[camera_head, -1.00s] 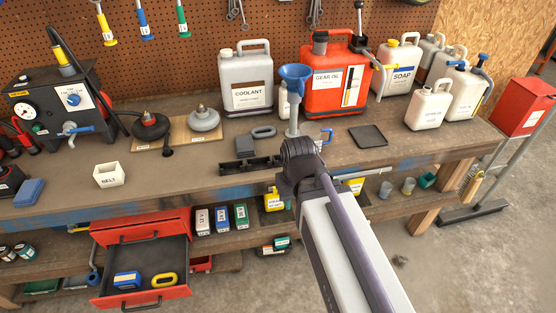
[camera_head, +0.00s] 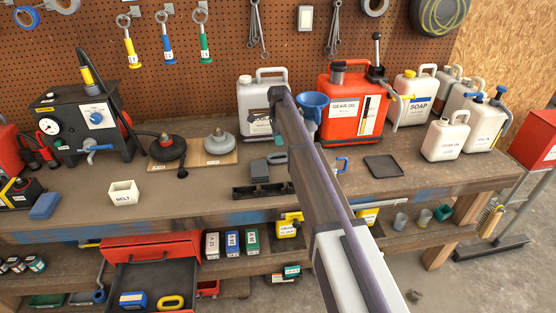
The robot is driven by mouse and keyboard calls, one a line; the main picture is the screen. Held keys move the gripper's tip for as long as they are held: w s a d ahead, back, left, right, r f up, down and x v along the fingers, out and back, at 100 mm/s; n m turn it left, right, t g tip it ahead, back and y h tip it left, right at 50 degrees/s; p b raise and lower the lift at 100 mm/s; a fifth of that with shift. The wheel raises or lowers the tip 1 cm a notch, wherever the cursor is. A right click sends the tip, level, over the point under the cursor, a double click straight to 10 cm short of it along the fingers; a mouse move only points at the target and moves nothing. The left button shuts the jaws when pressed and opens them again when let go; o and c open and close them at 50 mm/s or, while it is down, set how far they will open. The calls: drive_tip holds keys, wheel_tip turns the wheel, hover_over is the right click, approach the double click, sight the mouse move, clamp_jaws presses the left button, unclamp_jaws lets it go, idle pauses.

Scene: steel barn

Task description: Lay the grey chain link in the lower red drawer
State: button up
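The grey chain link (camera_head: 277,158) lies on the workbench, right behind a small dark grey block (camera_head: 259,167). My arm crosses in front and partly hides its right side. The lower red drawer (camera_head: 152,277) under the bench is pulled open, with a dark inside. It holds a blue block (camera_head: 133,299) and a yellow chain link (camera_head: 171,302); its front is cut off by the picture's bottom edge. The upper red drawer (camera_head: 150,247) above it looks shut. My arm reaches up from the lower right to the coolant jug, but I cannot make out my gripper's fingers.
A coolant jug (camera_head: 250,93), blue funnel (camera_head: 312,103) and red gear oil can (camera_head: 348,105) stand at the back. A black slotted holder (camera_head: 262,191) lies near the link. A white belt box (camera_head: 124,193) is at left. The bench front between belt box and holder is clear.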

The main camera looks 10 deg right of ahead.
wheel_tip(320, 180, down, 11)
drive_tip(key=b, duration=1)
drive_tip(key=shift+s, duration=0.15)
drive_tip(key=shift+r, duration=0.3)
drive_tip(key=shift+c, duration=0.3)
clamp_jaws()
